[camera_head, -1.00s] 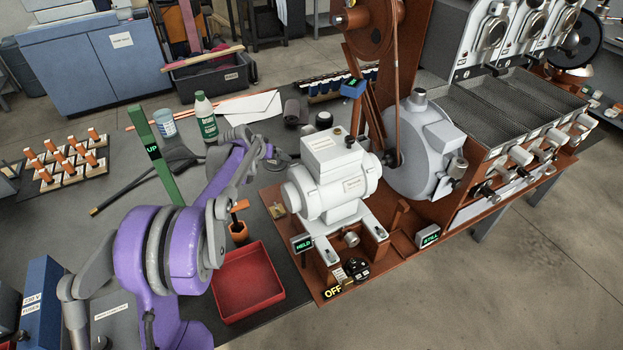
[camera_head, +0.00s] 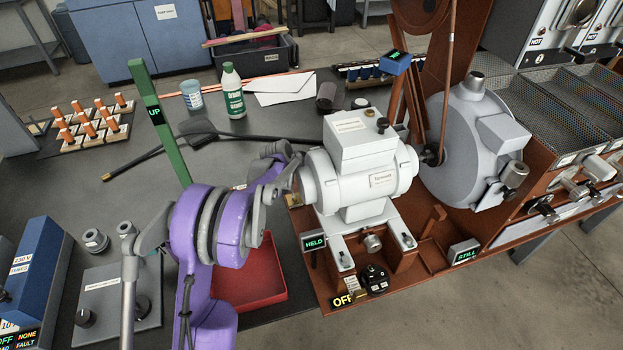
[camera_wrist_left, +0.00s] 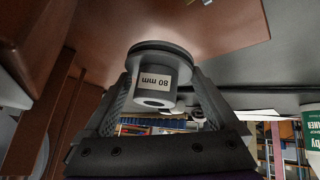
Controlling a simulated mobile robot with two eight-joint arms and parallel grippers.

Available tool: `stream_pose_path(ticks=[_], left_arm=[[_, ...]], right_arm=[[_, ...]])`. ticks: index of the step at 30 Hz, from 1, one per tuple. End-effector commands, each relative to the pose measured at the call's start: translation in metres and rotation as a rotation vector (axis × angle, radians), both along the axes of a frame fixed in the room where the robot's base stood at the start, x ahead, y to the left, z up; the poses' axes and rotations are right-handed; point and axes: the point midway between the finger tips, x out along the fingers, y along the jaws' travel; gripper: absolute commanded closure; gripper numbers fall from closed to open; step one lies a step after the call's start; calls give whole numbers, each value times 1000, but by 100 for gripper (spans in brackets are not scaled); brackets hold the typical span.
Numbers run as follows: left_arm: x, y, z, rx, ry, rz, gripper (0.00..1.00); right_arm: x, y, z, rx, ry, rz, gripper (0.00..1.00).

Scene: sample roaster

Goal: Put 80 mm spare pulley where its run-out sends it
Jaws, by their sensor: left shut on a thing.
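The spare pulley (camera_wrist_left: 160,72), a dark grey disc with a hub labelled "80 mm", is between the fingers of my left gripper (camera_wrist_left: 160,85) in the left wrist view. The gripper is shut on it. In the head view my purple left arm reaches up to the left end of the white motor (camera_head: 360,165), and its hand (camera_head: 280,160) is beside that end. The pulley cannot be made out there, and I cannot tell whether it touches anything. A red tray (camera_head: 272,280) lies below the arm, partly hidden by it. My right gripper is not in view.
A green post (camera_head: 160,120) reading "UP" stands behind the arm. The motor's brown base carries signs "HELD" (camera_head: 314,243) and "STILL" (camera_head: 465,253). A grey plate (camera_head: 110,305) is at left.

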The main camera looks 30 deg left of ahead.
Motion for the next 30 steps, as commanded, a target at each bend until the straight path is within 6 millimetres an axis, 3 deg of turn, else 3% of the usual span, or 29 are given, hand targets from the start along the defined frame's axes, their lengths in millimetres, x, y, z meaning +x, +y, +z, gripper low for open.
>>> stream_pose_path(ticks=[6,29,30], left_arm=[[0,0,-30,0,0,0,86],[0,0,-45,0,1,0,86],[0,0,-45,-1,2,-1,1]], right_arm=[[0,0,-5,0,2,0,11],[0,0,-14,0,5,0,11],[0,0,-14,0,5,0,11]])
